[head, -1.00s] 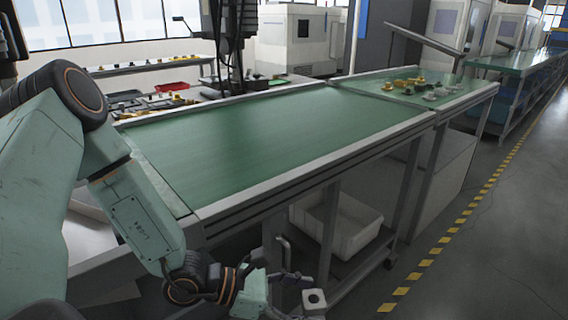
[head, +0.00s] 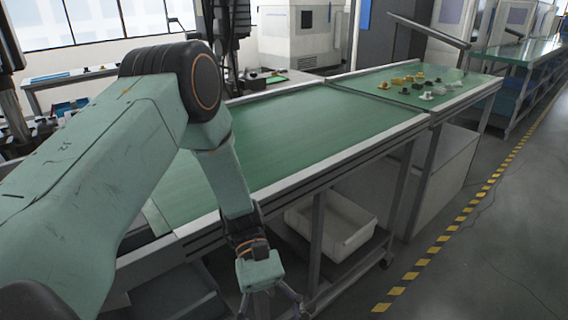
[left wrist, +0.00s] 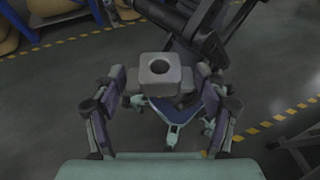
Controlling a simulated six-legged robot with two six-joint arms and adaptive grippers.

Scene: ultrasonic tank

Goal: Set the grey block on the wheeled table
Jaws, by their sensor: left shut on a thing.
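My left gripper (head: 270,302) hangs low in front of the near long side of the green-topped table (head: 300,134), below the height of its top. In the left wrist view its two fingers (left wrist: 160,84) close on the grey block (left wrist: 160,66), a squarish piece with a dark round hole in its face. The block cannot be made out in the head view. The table has a light metal frame, and a wheel shows at the foot of one leg. Its green top is bare. My right gripper is not in view.
A second green top (head: 410,88) adjoins at the far end, with several small yellow, white and dark parts on it. A white bin (head: 335,222) sits on the shelf beneath the near table. Open floor with a yellow-black stripe (head: 440,240) lies right.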

